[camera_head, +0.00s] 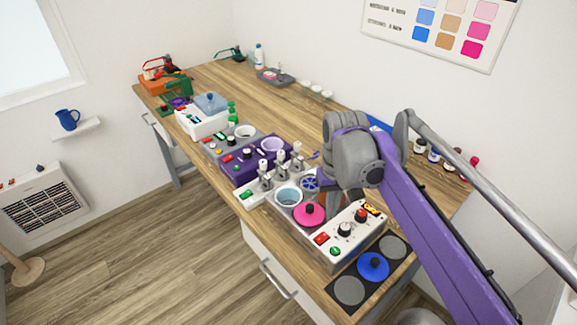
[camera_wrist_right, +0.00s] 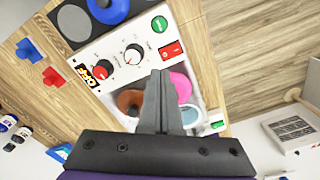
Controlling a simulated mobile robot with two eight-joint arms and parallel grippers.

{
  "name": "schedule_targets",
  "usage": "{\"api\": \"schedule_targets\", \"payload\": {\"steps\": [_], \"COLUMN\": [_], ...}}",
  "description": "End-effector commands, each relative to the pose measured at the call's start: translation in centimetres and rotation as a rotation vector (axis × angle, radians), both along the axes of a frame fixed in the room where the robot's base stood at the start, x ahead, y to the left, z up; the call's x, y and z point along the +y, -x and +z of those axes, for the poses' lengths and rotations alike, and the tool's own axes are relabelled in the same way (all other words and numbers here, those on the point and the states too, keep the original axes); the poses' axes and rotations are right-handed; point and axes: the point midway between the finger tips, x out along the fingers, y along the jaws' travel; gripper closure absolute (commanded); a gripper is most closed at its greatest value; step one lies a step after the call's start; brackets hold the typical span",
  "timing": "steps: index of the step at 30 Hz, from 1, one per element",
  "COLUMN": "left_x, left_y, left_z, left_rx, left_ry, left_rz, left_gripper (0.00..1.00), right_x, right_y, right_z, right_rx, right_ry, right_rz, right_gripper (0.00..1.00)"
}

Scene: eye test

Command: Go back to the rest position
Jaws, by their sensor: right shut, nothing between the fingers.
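My right gripper (camera_wrist_right: 160,76) is shut and empty in the wrist view, its two grey fingers pressed together. It points down over the machine with the white control panel (camera_wrist_right: 128,55). In the head view my purple right arm comes in from the lower right, and its grey wrist hangs above the same machine (camera_head: 333,242). The fingers are mostly hidden there. The pink lid (camera_head: 309,214) and the light-blue pot (camera_head: 288,196) sit just left of the wrist; the pink lid also shows beside the fingers in the wrist view (camera_wrist_right: 181,86). My left gripper is not in view.
A black plate with a blue lid (camera_head: 373,266) lies at the table's near end. A purple machine (camera_head: 247,170), a white box (camera_head: 202,122) and an orange toolbox (camera_head: 157,83) stand along the wooden table (camera_head: 300,111). Small bottles (camera_head: 434,156) stand along the wall.

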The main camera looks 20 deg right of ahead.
Motion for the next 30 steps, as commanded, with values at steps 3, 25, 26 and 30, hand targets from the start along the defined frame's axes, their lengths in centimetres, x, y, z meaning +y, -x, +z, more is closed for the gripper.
{"api": "schedule_targets", "payload": {"steps": [3,25,26,30], "left_x": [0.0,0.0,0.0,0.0], "left_y": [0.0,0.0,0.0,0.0], "left_z": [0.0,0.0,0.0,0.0], "left_rx": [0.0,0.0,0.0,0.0], "left_ry": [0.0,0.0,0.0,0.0], "left_rz": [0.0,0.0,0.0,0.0], "left_gripper": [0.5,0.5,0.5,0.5], "right_x": [0.1,6.7,6.7,6.8], "right_y": [0.1,14.8,15.0,15.3], "right_z": [0.0,-11.9,-12.2,-12.4], "right_rx": [-0.003,-0.461,-0.467,-0.477], "right_ry": [0.0,0.031,0.031,0.032], "right_rz": [0.001,0.126,0.127,0.129], "right_gripper": [1.0,1.0,1.0,1.0]}}
